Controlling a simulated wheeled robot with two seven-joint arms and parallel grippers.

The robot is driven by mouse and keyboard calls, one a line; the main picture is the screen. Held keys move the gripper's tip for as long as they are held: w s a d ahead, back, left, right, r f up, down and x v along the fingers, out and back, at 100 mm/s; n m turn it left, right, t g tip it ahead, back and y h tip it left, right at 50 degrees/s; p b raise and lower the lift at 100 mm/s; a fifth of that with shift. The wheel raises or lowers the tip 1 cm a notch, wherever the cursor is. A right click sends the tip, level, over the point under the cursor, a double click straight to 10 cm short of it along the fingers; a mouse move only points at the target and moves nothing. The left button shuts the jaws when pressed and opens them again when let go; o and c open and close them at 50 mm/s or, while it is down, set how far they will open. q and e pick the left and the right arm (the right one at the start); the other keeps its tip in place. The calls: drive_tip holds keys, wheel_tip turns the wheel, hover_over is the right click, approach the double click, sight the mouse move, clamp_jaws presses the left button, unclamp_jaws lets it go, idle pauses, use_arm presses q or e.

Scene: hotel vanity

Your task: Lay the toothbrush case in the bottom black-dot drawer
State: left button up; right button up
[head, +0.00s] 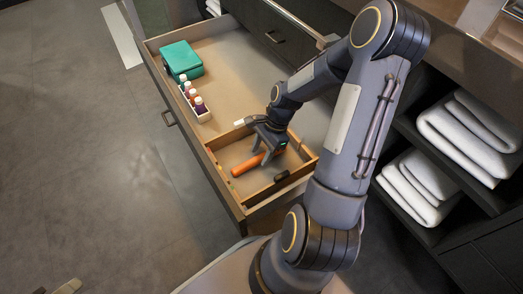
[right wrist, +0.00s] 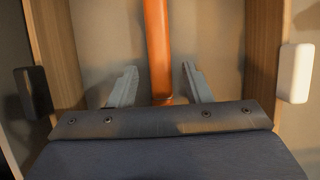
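The orange toothbrush case (head: 247,165) lies in a wooden compartment (head: 278,187) at the near end of an open drawer (head: 222,195). My right gripper (head: 268,150) is over the compartment and hides part of the case. In the right wrist view the case (right wrist: 158,45) runs between the two fingers (right wrist: 160,85), with a gap on each side, so this gripper is open. A black piece (head: 281,176) sits on one side of the compartment and a white piece (head: 239,123) on the opposite side. At most a small part of my left gripper shows at the bottom left.
The drawer also holds a teal box (head: 181,60) and a small tray of bottles (head: 196,103). The drawer's middle is bare. Shelves with folded white towels (head: 465,140) stand at the right, beside my right arm. Open floor lies at the left.

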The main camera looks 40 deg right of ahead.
drive_tip(key=p+v, duration=0.3)
drive_tip(key=v, duration=0.5)
drive_tip(key=shift+p, duration=0.35)
drive_tip(key=shift+f, duration=0.1)
idle(0.4)
drive_tip(key=s+a+r+n+t, duration=0.5)
drive_tip(key=s+a+r+n, duration=0.85)
drive_tip(key=r+n, duration=0.4)
wheel_tip(320, 180, up, 31)
drive_tip(key=p, duration=3.1)
drive_tip(key=shift+w+a+r+h+p, duration=0.2)
drive_tip(key=shift+w+a+h+p, duration=0.1)
drive_tip(key=shift+h+p, duration=0.1)
